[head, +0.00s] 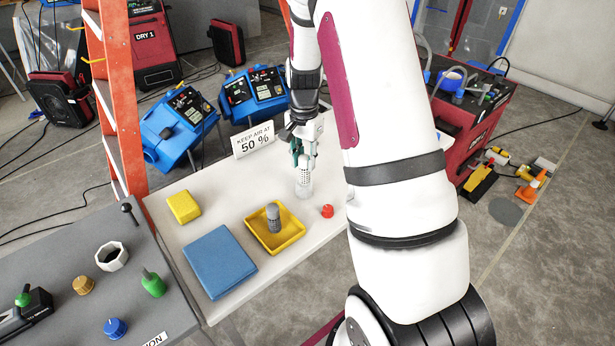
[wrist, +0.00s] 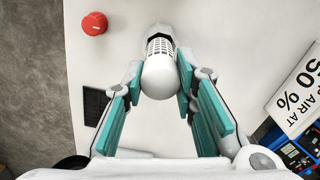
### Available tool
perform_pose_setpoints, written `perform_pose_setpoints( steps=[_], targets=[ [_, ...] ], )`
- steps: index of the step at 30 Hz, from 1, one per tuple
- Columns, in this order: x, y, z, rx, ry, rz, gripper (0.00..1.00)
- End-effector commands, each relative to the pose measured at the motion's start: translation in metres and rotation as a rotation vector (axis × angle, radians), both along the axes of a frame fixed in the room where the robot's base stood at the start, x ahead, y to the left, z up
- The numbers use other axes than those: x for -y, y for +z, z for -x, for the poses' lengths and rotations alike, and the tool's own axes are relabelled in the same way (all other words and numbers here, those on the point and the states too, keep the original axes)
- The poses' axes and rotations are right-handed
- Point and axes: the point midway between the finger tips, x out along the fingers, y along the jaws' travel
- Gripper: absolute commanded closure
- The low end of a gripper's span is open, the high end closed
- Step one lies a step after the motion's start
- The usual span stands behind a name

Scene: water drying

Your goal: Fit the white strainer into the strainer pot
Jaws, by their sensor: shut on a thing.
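The white strainer (head: 304,176) is a slotted white cylinder, held upright over the white table. In the wrist view its rounded white end (wrist: 159,78) sits between the fingertips, with the slotted part beyond. My gripper (head: 303,153) is shut on its upper end; the teal-padded fingers also show in the wrist view (wrist: 160,88). A pale, clear cup-like piece (head: 304,190), seemingly the strainer pot, surrounds or stands right below the strainer's lower end. I cannot tell how deep the strainer sits in it. A red cap (head: 327,211) lies to the right, also in the wrist view (wrist: 94,23).
A yellow tray (head: 291,238) holds a grey cylinder (head: 274,218). A blue cloth (head: 220,261), a yellow sponge (head: 184,206) and an upright sign (head: 252,141) are also on the table. A grey panel (head: 60,265) with knobs stands left. An orange ladder (head: 118,100) rises behind it.

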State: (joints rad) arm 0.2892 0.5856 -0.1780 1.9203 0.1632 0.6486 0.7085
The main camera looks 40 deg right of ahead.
Motion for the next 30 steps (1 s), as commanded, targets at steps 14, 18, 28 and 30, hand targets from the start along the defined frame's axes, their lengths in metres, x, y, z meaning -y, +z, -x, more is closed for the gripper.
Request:
perform_pose_setpoints(
  steps=[14,18,28,30],
  targets=[
    [0.0,-0.049,0.001,-0.002,-0.001,-0.001,1.0],
    [0.0,-0.05,0.0,0.001,0.0,0.0,1.0],
    [0.0,-0.053,0.0,0.001,0.0,0.0,0.56],
    [0.0,-0.052,0.0,0.001,0.0,0.0,0.54]
  ],
)
